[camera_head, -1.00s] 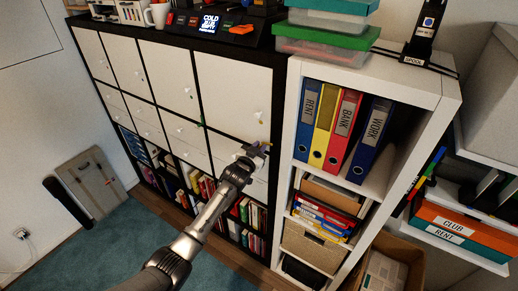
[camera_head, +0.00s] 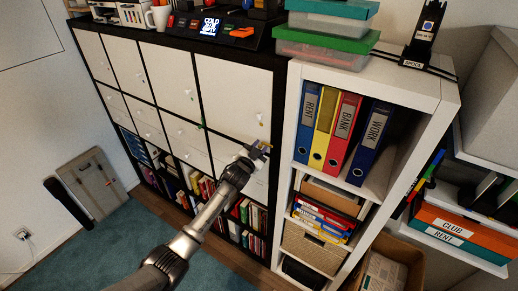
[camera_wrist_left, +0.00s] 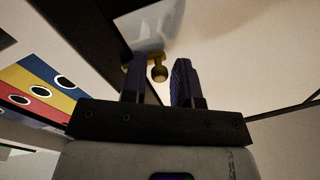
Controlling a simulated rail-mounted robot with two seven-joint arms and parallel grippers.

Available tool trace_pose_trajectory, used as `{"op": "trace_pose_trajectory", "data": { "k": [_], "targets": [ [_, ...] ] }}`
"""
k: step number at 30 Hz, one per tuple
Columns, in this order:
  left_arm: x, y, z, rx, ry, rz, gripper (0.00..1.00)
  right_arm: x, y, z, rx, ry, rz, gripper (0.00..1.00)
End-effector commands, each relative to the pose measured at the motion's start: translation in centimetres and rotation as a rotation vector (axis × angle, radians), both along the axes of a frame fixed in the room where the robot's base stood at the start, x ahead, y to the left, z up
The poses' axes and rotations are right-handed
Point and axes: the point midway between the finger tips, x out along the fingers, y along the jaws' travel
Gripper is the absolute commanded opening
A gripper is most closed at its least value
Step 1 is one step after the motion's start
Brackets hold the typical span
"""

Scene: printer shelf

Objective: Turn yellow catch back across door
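The catch shows in the left wrist view as a small yellow-brass piece with a round knob (camera_wrist_left: 158,72), on a pale plate at the cabinet's dark frame. In the head view a small yellow spot (camera_head: 264,147) shows just past my gripper. The white door (camera_head: 235,100) is at the right end of the black cabinet and looks closed. My left gripper (camera_wrist_left: 160,82) is open, its two dark fingers on either side of the brass knob. I cannot tell whether they touch it. In the head view the gripper (camera_head: 259,153) is at the cabinet front, below the upper right door. My right gripper is not in view.
A white shelf (camera_head: 420,85) with upright binders (camera_head: 340,128) stands close to the right of the cabinet. Books (camera_head: 250,215) fill the lower cubbies. A cardboard box (camera_head: 410,255) stands at the lower right. The teal carpet (camera_head: 110,245) at the left is mostly clear.

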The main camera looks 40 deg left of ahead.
Motion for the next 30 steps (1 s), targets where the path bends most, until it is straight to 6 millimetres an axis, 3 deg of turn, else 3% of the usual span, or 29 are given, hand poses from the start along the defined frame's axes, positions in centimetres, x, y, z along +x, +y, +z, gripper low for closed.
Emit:
{"op": "trace_pose_trajectory", "data": {
  "k": [4,16,30],
  "targets": [
    [0.0,0.0,0.0,-0.001,0.0,0.0,0.42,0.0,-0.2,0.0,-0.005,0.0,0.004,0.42],
    [-0.9,-0.3,-0.2,-0.002,0.002,0.0,0.42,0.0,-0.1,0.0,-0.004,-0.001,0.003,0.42],
    [-8.6,-2.3,-0.4,-0.001,0.002,-0.001,0.42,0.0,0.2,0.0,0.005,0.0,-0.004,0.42]
  ]
}}
